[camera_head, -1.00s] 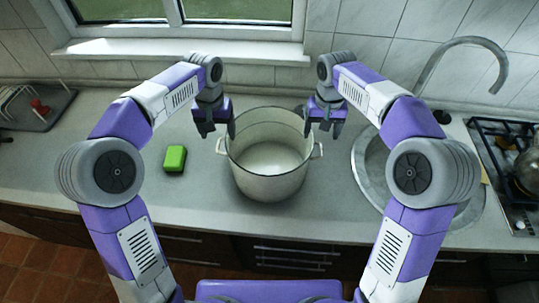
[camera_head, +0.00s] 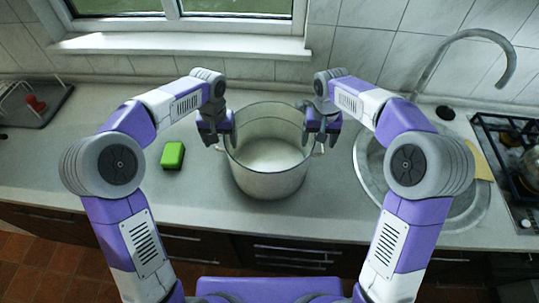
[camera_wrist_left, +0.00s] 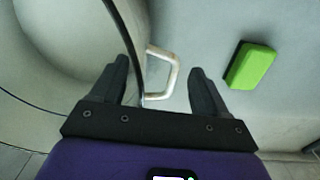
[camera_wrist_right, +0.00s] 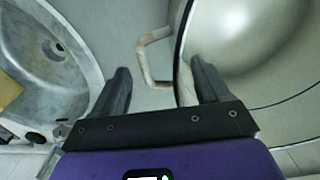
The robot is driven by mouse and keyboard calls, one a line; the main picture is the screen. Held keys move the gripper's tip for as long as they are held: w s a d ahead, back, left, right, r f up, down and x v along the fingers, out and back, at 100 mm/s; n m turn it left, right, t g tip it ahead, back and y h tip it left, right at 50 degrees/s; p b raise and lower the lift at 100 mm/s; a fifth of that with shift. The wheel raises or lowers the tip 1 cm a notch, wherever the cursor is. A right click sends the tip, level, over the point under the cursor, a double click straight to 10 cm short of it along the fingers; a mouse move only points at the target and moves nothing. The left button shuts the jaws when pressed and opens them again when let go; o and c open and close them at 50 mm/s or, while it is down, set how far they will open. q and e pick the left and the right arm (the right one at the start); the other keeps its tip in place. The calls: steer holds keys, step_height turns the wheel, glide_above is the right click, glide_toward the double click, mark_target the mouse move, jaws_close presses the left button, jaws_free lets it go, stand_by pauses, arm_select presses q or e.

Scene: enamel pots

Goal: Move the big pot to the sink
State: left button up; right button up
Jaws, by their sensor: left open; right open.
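The big pot (camera_head: 268,180) is a cream enamel pot, empty and upright on the counter between my two arms. Its side handles show in the wrist views: the left handle (camera_wrist_left: 162,72) and the right handle (camera_wrist_right: 153,58). My left gripper (camera_head: 220,148) is open at the pot's left side, one finger over the rim and the other outside, the handle between and ahead of them. My right gripper (camera_head: 318,147) is open at the right side in the same way. The round metal sink (camera_head: 362,178) is to the right, partly hidden behind my right arm.
A green sponge (camera_head: 173,155) lies left of the pot. A curved faucet (camera_head: 470,38) rises behind the sink, and a gas stove (camera_head: 510,150) is at the far right. A dish rack (camera_head: 40,105) stands far left. The counter front is clear.

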arm_select(q)
steer(key=shift+f, duration=1.15)
arm_select(e)
steer(key=shift+f, duration=1.15)
arm_select(q)
jaws_close()
arm_select(e)
jaws_close()
arm_select(q)
steer(key=shift+r, duration=0.15)
arm_select(e)
steer(key=shift+w+r, duration=0.1)
steer(key=shift+r, duration=0.05)
